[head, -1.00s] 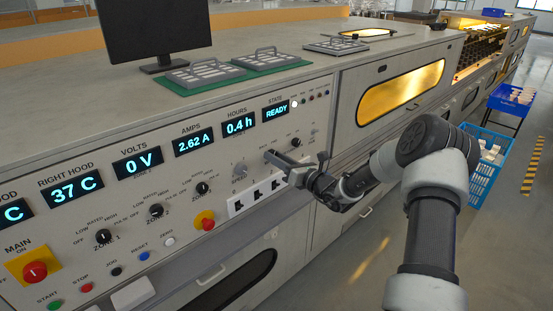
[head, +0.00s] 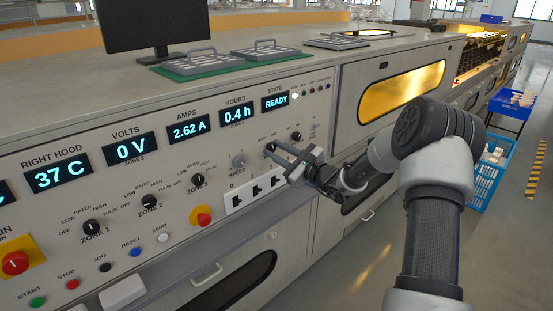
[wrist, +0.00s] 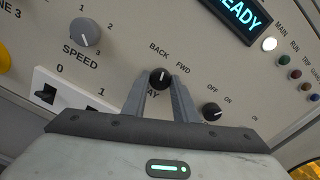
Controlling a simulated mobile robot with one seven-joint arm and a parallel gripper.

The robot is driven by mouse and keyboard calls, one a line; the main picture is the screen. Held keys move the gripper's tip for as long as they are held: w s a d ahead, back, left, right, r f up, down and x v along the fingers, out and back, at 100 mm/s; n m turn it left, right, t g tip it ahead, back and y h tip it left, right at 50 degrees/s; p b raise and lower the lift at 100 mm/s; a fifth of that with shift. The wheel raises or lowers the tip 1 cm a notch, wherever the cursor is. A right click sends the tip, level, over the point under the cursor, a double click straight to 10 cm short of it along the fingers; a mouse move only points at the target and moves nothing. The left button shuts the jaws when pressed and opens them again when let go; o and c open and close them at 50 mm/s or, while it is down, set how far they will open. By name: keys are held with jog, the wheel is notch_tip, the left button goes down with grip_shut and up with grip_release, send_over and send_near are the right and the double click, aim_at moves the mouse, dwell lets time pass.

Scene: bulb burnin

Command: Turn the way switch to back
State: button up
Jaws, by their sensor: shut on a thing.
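The way switch is a small black knob (wrist: 160,78) on the sloping panel, under the labels BACK and FWD. Its light pointer mark points roughly up in the wrist view, toward BACK; its exact setting is hard to tell. My gripper (wrist: 161,84) has one finger on each side of the knob and is shut on it. The label below the knob is partly covered by a finger.
The grey speed knob (wrist: 85,33) is left of the switch and a black off/on knob (wrist: 212,112) is close on the right. A red button on yellow (head: 201,216) is further left. The READY display (head: 275,103) is above.

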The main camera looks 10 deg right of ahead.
jog(key=shift+f+n+b, duration=0.1)
jog(key=shift+n+b, duration=1.05)
jog(key=shift+n, duration=0.05)
jog(key=o, duration=1.1)
jog(key=shift+c, duration=0.2)
jog(key=p+v, duration=0.2)
jog(key=v, duration=1.5)
jog(key=shift+s+p, duration=0.2)
jog(key=shift+p, duration=0.1)
